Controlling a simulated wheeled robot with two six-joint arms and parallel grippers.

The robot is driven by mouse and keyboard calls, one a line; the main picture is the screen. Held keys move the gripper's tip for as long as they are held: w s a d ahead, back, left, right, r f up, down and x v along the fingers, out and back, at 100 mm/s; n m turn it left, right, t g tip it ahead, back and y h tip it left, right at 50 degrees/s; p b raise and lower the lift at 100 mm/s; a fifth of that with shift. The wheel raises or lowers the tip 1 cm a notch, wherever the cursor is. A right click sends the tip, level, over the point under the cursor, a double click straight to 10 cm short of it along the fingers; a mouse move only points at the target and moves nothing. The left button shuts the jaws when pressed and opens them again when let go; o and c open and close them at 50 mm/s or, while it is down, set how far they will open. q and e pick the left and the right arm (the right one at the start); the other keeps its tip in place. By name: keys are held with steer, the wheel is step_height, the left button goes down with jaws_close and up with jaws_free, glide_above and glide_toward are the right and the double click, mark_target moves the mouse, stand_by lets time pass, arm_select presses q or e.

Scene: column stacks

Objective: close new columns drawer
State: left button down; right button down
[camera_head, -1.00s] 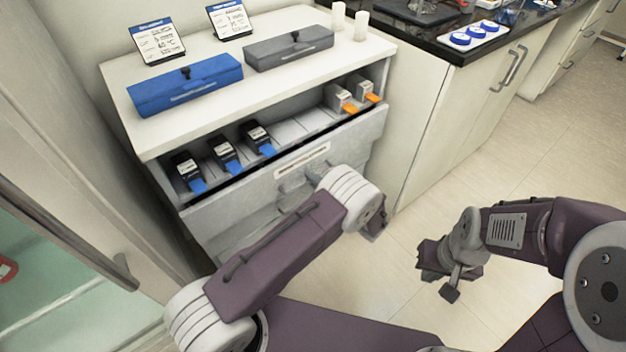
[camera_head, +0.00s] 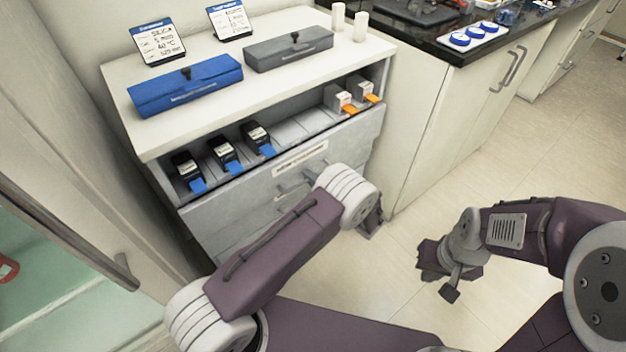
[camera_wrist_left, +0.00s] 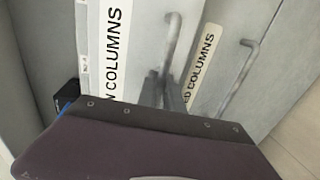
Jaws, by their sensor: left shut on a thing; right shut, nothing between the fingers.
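The grey new columns drawer (camera_head: 250,190) is the upper drawer in the white cabinet. In the head view this gripper is mostly hidden behind my left wrist. My right gripper (camera_head: 447,274) is shut and empty, low over the floor at right, away from the cabinet.
A second drawer with a label ending "ED COLUMNS" (camera_wrist_left: 200,68) and its own handle (camera_wrist_left: 238,78) lies below. Several column boxes stand in the open shelf above. A blue case (camera_head: 185,86) and grey case (camera_head: 288,50) lie on top. Floor at right is clear.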

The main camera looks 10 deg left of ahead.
arm_select(q)
steer(key=x, duration=0.2)
steer(key=shift+w+a+r, duration=0.25)
steer(key=shift+a, duration=0.05)
steer(key=c, duration=1.8)
jaws_free()
steer(key=shift+o, duration=0.2)
steer(key=p+v, duration=0.2)
steer(key=v, duration=0.7)
steer(key=shift+p, duration=0.4)
steer(key=shift+f, duration=0.1)
